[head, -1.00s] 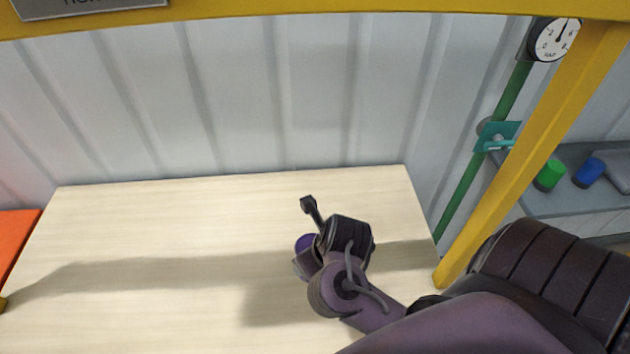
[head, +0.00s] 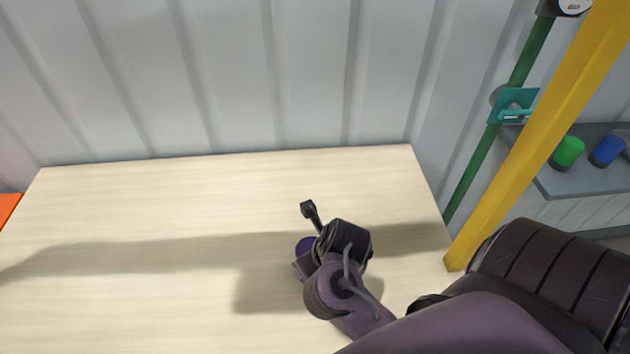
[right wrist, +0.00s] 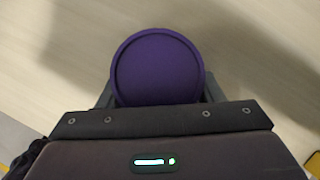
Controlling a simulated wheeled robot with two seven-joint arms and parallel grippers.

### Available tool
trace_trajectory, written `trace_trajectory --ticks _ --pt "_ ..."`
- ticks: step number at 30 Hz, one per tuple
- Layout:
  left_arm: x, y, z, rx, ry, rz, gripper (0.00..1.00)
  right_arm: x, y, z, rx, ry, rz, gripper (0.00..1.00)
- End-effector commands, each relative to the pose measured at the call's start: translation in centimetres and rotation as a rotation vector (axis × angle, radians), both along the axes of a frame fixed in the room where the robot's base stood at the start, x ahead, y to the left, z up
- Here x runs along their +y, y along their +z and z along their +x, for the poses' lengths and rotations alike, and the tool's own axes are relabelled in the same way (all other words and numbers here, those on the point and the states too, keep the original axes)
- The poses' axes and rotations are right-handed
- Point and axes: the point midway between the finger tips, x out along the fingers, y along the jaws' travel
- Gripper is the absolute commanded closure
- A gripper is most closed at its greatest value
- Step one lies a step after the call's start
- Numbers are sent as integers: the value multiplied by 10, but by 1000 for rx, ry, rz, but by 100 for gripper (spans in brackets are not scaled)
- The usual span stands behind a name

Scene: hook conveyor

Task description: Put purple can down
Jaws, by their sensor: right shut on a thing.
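The purple can (head: 304,245) is over the pale wooden table (head: 150,200), mostly hidden behind my right gripper in the head view. In the right wrist view its round purple top (right wrist: 157,66) faces the camera. My right gripper (head: 300,258) is shut on the can, with a finger on each side of it. I cannot tell whether the can's base touches the table. My left gripper is in neither view.
The tabletop around the can is clear. A yellow post (head: 540,140) and a green pipe with a teal valve (head: 513,105) stand to the right. A green can (head: 567,152) and a blue can (head: 606,151) are on a grey shelf (head: 570,182) behind. An orange surface (head: 8,208) is at the left edge.

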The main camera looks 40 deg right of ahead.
Motion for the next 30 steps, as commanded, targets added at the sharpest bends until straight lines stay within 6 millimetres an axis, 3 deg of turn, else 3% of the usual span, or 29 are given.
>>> trace_trajectory --ticks 5,6,10,20,23,30 --pt "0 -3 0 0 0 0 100 0 -3 0 -1 -1 1 74" --pt "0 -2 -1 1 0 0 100 0 -2 0 0 0 0 36" --pt "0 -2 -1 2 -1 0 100 0 -2 0 0 1 0 19" --pt "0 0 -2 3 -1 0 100 0 1 0 -1 1 0 18" --pt "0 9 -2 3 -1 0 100 0 12 -3 -1 1 0 18" --pt "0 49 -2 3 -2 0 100 0 58 -20 0 3 -1 18"
